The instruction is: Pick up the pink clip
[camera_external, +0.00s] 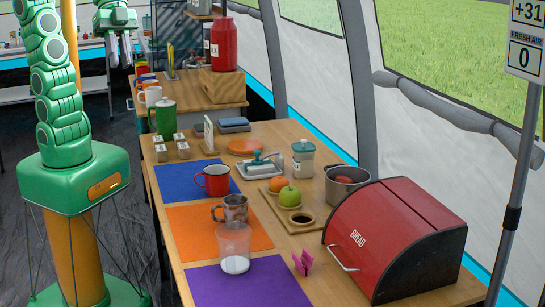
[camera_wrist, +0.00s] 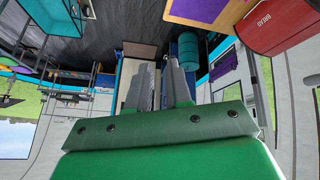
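The pink clip (camera_external: 302,262) stands on the wooden table, just left of the red bread box (camera_external: 390,238) and to the right of the purple mat (camera_external: 245,284). My gripper (camera_external: 120,58) is raised at the upper left of the external view, far from the clip. Its two grey fingers point down and are apart, with nothing between them. In the wrist view the fingers (camera_wrist: 160,72) also show a gap. I cannot make out the clip in the wrist view, where the bread box (camera_wrist: 272,22) shows at the upper right.
Mugs, a pot (camera_external: 345,182) and jars stand farther back. A sign pole (camera_external: 513,215) rises at the right. Bare table surrounds the clip.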

